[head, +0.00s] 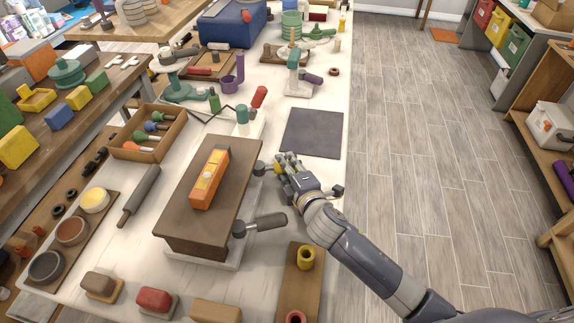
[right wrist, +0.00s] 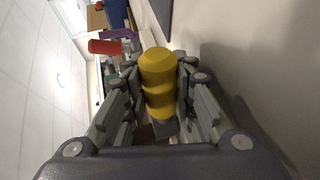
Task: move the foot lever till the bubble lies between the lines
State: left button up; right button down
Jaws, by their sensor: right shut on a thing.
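An orange spirit level (head: 198,201) lies on a brown board (head: 182,223) on the workbench. Its pale vial shows on top, but the bubble and lines are too small to tell. A foot lever with a dark grey handle (head: 268,222) sticks out at the board's near right corner. My right gripper (head: 284,166) is beside the board's right side, shut on a yellow handle. In the right wrist view this yellow handle (right wrist: 158,82) stands between the fingers. My left gripper is not in view.
A dark flat mat (head: 313,133) lies beyond my right gripper. A strip with a yellow ring (head: 306,257) lies nearer.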

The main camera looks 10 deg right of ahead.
jog(key=c, duration=1.6)
grip_release()
jog(key=v, duration=1.2)
